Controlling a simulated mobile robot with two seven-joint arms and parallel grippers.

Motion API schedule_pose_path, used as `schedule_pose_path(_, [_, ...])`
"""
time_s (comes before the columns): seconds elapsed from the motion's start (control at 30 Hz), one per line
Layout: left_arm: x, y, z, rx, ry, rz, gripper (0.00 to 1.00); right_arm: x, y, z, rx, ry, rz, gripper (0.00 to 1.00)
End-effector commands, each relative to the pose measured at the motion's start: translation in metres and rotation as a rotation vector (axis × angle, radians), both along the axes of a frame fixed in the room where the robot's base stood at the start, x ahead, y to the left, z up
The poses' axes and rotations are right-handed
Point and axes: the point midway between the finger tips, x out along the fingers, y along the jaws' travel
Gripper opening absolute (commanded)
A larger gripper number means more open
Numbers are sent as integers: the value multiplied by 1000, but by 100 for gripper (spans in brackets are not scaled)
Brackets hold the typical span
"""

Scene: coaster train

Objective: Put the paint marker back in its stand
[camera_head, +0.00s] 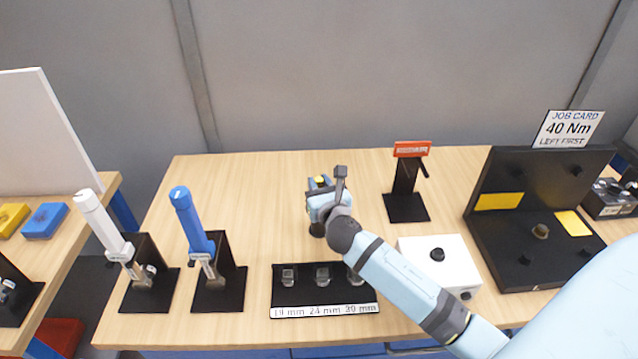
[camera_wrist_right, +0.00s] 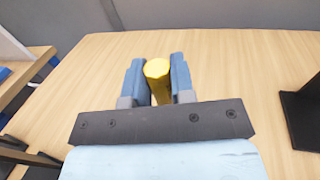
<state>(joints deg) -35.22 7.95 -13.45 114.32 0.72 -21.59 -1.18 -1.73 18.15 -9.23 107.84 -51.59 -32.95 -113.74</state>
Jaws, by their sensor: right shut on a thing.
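The paint marker shows as a yellow cylinder (camera_wrist_right: 157,75) between the two blue-grey fingers of my right gripper (camera_wrist_right: 158,82) in the wrist view. The gripper is shut on it, and its yellow end points up. In the head view my right gripper (camera_head: 320,182) is above the middle of the table, left of the stand. Only a small yellow spot of the marker shows there; its lower part is hidden. The likely marker stand (camera_head: 405,207) is black, with an upright post and a red label on top too small to read. A black edge shows at the wrist view's right (camera_wrist_right: 302,118).
A black socket tray (camera_head: 325,297) and a white box (camera_head: 452,255) with a black knob sit in front. Blue (camera_head: 190,220) and white (camera_head: 105,225) handled tools stand at the left. A black fixture (camera_head: 480,225) is at the right. Bare wood surrounds the stand's left side.

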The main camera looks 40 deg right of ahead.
Motion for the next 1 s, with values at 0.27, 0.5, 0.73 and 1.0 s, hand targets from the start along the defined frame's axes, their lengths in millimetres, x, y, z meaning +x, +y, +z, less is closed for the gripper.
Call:
schedule_pose_path(0.27, [-1,0,-8,1,3,0,47,0,0,-10,0,0,0,4])
schedule_pose_path(0.5, [-1,0,-13,1,4,0,47,0,0,-17,0,0,0,4])
schedule_pose_path(0.73, [0,0,-18,1,3,1,47,0,0,-24,0,0,0,4])
schedule_pose_path(1.0, [0,1,-22,1,2,1,47,0,0,-32,0,0,0,4])
